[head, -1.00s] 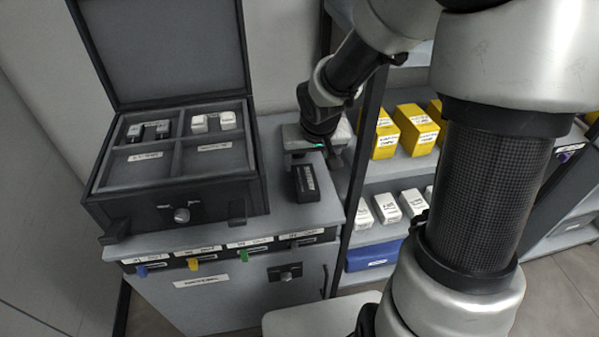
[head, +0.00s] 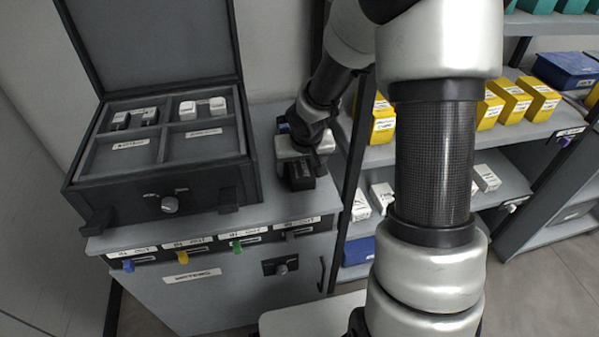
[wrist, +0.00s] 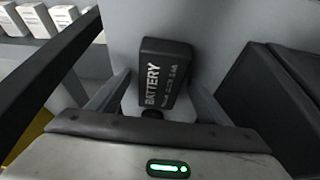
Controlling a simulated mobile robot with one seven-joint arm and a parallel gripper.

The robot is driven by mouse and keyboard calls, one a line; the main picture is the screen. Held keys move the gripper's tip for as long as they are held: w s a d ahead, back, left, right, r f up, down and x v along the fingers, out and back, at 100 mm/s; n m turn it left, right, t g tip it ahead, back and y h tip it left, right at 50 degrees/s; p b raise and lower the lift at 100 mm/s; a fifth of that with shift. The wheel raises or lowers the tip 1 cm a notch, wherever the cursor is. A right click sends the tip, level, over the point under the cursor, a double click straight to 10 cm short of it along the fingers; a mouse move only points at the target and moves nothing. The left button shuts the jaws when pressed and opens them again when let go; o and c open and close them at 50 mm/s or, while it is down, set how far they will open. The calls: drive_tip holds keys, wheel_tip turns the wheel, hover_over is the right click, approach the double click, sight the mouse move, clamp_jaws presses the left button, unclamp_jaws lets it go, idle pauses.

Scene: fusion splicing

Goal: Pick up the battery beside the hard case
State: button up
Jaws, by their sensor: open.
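The battery (wrist: 166,72) is a black block with white "BATTERY" lettering, seen from above in the wrist view. It lies on the grey cabinet top, to the right of the hard case in the head view, where the battery (head: 300,183) is partly hidden under my gripper. My gripper (wrist: 158,98) is open, with one finger on each side of the battery's near end in the wrist view. I cannot tell whether the fingers touch it. The open hard case (head: 165,205) is dark, with compartments holding small black and white items.
The cabinet top (head: 270,150) has bare space around the battery. A shelf unit (head: 530,130) with yellow boxes (head: 510,104) and white boxes stands to the right. The case's raised lid (head: 150,45) stands at the back left. Cabinet drawers with coloured tabs face front.

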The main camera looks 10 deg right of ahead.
drive_tip(key=shift+r, duration=0.1)
drive_tip(key=c, duration=1.5)
